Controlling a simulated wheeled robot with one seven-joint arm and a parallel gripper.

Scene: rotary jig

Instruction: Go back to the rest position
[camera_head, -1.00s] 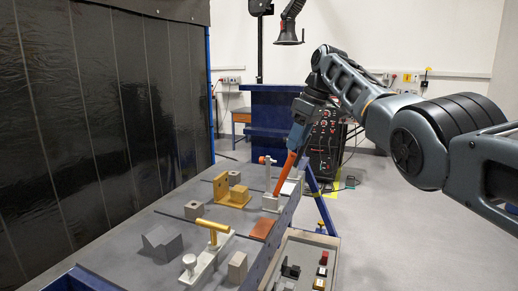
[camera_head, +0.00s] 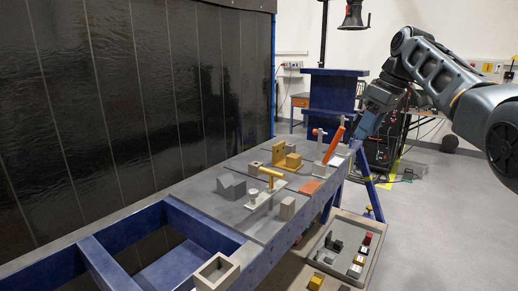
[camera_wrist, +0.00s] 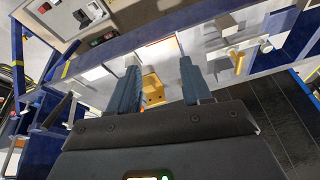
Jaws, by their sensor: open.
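My gripper (camera_head: 362,132) is at the right end of the bench, up beside the clamp's orange-red handle (camera_head: 334,145). In the head view I cannot tell for sure whether it touches the handle. In the wrist view my gripper (camera_wrist: 160,72) has its two dark fingers wide apart, with nothing held between them. A yellow bracket (camera_wrist: 153,88) shows below in the gap. The same yellow bracket (camera_head: 280,152) stands on the grey bench plate (camera_head: 240,215) in the head view. My arm reaches in from the right.
A yellow-handled clamp (camera_head: 268,180) and grey blocks (camera_head: 231,187) stand on the plate. A parts tray (camera_head: 375,262) sits at the bench's right side. A dark curtain (camera_head: 130,100) closes off the left. The floor (camera_head: 450,230) at right is mostly clear.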

